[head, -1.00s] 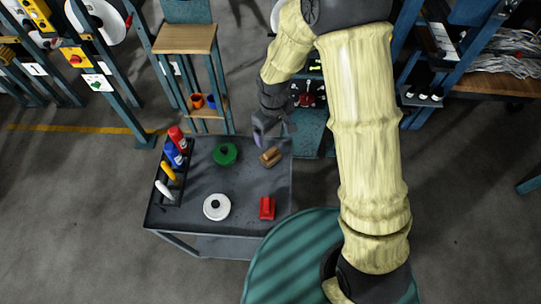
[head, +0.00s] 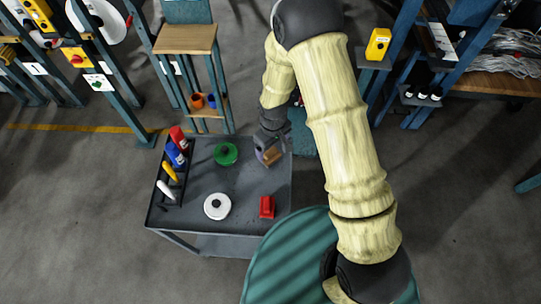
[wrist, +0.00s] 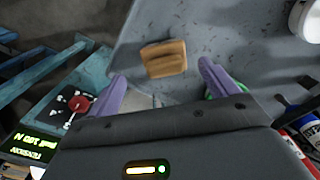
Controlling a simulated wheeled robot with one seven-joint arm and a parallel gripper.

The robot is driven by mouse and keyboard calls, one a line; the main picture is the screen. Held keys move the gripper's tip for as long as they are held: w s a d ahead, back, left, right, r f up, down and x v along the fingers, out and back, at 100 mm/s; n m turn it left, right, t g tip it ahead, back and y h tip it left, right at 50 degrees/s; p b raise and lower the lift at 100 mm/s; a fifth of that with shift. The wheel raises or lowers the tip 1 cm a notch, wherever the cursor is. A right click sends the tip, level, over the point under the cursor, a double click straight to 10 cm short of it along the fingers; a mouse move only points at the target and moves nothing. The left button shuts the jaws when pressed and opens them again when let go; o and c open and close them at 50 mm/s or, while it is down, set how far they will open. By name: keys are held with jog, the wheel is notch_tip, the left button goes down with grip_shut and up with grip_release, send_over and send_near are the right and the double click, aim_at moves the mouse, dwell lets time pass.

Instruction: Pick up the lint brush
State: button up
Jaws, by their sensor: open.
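The small brown wooden block-shaped piece, which looks like the lint brush (head: 272,156), lies on the grey cart top near its far right corner. In the head view my gripper (head: 265,150) is right over it and hides part of it. In the wrist view the lint brush (wrist: 164,59) shows whole, ahead of and between my two purple fingers (wrist: 162,72). The fingers are spread wide and empty. They do not appear to touch the brush.
The grey cart (head: 242,190) also holds a green round lid (head: 226,154), a white round lid (head: 217,206), a red item (head: 267,207) and a rack of bottles (head: 172,165) at the left. In the wrist view a red-knobbed panel (wrist: 75,105) lies beyond the cart edge.

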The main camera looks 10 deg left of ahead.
aim_at(270, 151)
jog(key=f, duration=0.1)
jog(key=f+p, duration=0.1)
jog(key=f, duration=0.2)
jog(key=shift+s+a, duration=0.15)
jog(key=shift+a, duration=0.2)
jog(key=shift+f, duration=0.55)
jog(key=c, duration=1.2)
jog(key=shift+r, duration=0.1)
notch_tip(270, 151, up, 10)
jog(key=shift+f+b, duration=0.1)
jog(key=shift+b, duration=0.45)
